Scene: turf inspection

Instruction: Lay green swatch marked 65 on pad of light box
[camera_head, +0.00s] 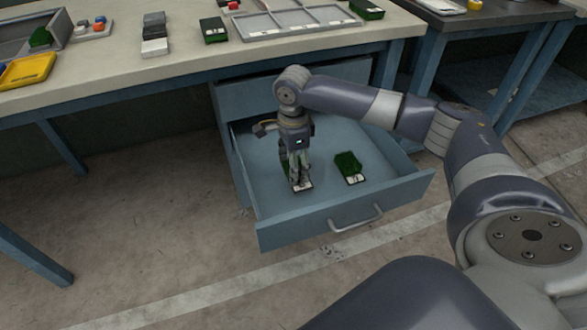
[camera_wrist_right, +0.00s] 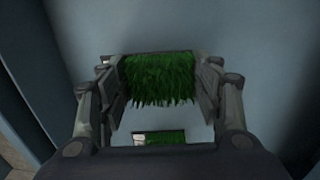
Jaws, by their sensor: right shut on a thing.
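My right gripper (camera_head: 298,176) reaches down into the open drawer and is shut on a green swatch (camera_wrist_right: 160,80). In the head view this swatch shows only partly behind the fingers, with its white label (camera_head: 303,187) low by the drawer floor. I cannot tell whether it touches the floor. A second green swatch (camera_head: 348,163) with a white label lies to its right in the drawer. In the wrist view a green strip with a white label (camera_wrist_right: 160,137) shows below the held swatch. I cannot read the numbers. I cannot identify the light box for certain. My left gripper is not in view.
The blue drawer (camera_head: 345,218) is pulled out under the workbench (camera_head: 190,72), its walls around my gripper. On the bench are a grey open box (camera_head: 62,24) with something green, a yellow tray (camera_head: 27,70), grey blocks (camera_head: 154,35), a green swatch (camera_head: 213,30) and a divided tray (camera_head: 300,22).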

